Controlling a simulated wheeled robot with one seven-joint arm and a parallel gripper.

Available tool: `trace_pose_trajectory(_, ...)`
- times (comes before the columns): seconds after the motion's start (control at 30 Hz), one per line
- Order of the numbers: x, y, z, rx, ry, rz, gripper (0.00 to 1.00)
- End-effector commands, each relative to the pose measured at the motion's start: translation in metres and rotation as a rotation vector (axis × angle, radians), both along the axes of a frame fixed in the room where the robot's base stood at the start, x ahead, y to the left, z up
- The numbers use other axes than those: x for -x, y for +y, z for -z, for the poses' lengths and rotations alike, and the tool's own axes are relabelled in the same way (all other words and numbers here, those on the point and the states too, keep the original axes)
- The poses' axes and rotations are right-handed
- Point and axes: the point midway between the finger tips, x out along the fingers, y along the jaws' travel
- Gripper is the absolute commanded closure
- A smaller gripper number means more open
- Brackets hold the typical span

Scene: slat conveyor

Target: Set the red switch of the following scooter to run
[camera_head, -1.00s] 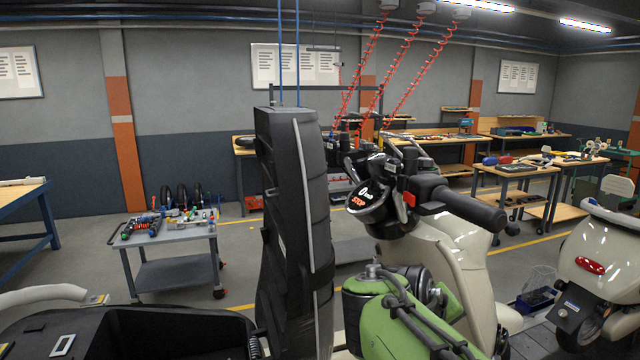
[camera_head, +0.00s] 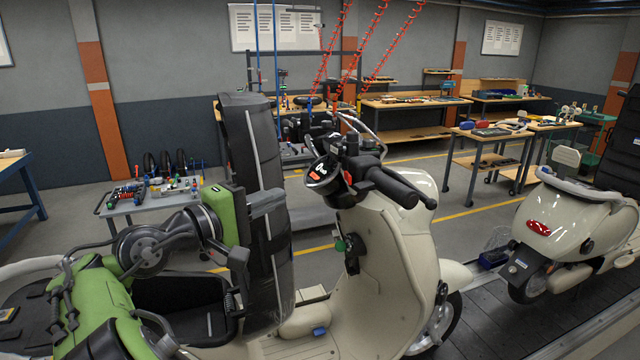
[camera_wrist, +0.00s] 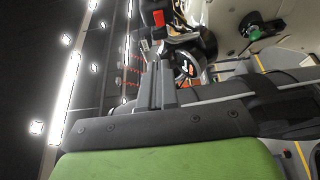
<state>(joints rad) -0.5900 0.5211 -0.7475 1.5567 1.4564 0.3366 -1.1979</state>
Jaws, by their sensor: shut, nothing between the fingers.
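A cream scooter (camera_head: 395,235) stands in the middle of the head view, with its handlebar turned to me. Its red switch (camera_head: 347,177) sits on the black housing beside the near grip. In the wrist view a red switch (camera_wrist: 158,18) shows near the top. The round dash display (camera_head: 320,172) has a small red mark, too small to read now. My gripper (camera_head: 280,203) is shut and empty, left of the handlebar and apart from it, in front of a tall black panel (camera_head: 262,150). Its closed fingers also show in the wrist view (camera_wrist: 156,88).
A second cream scooter (camera_head: 565,220) stands at the right on the dark slat conveyor (camera_head: 480,320), its rear with a red tail lamp facing me. A grey tool cart (camera_head: 150,203) and workbenches (camera_head: 410,102) stand behind. Open floor lies between the handlebar and the benches.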

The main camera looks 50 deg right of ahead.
Motion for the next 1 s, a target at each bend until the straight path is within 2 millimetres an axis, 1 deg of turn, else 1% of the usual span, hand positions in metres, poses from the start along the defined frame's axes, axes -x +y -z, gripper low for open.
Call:
trace_pose_trajectory(0.07, 0.002, -0.008, 0.001, -0.003, 0.000, 0.003, 1.00)
trace_pose_trajectory(0.17, 0.005, -0.027, 0.001, -0.004, -0.002, 0.006, 1.00)
trace_pose_trajectory(0.5, 0.013, -0.101, 0.001, -0.002, 0.000, 0.006, 1.00)
trace_pose_trajectory(0.6, 0.028, -0.111, 0.001, -0.004, -0.002, 0.001, 1.00)
trace_pose_trajectory(0.7, 0.037, -0.119, 0.001, -0.003, -0.001, -0.001, 1.00)
trace_pose_trajectory(0.8, 0.042, -0.122, 0.001, -0.003, -0.001, -0.002, 1.00)
trace_pose_trajectory(1.0, 0.042, -0.123, 0.001, -0.002, -0.001, -0.002, 1.00)
